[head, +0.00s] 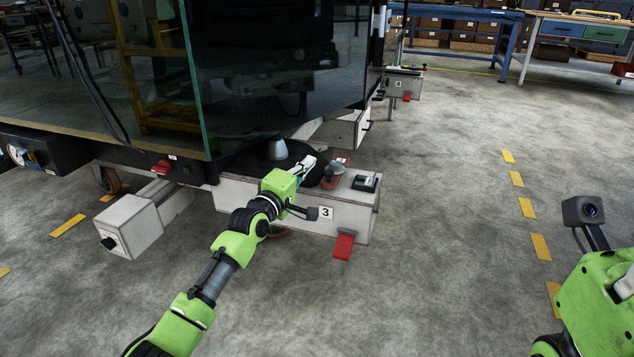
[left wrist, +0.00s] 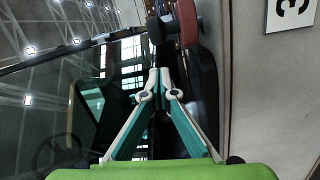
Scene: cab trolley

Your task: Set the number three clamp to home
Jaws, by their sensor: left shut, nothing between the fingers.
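The number three clamp is on a pale grey box (head: 345,222) bearing a "3" plate (head: 326,212), which shows at the top right of the left wrist view (left wrist: 290,8). A red lever (head: 341,170) with a dark knob lies on top of the box; in the left wrist view a red and dark part (left wrist: 187,22) shows beyond the fingertips. My left gripper (head: 311,161) is shut and empty, just left of the red lever; I cannot tell whether they touch. Its fingertips meet in the left wrist view (left wrist: 159,72).
The glass cab (head: 270,80) stands close behind and left of my left gripper. A red tab (head: 344,246) sticks out below the box. Another grey box (head: 128,226) is at left, and a similar one (head: 402,86) farther back. The floor to the right is clear.

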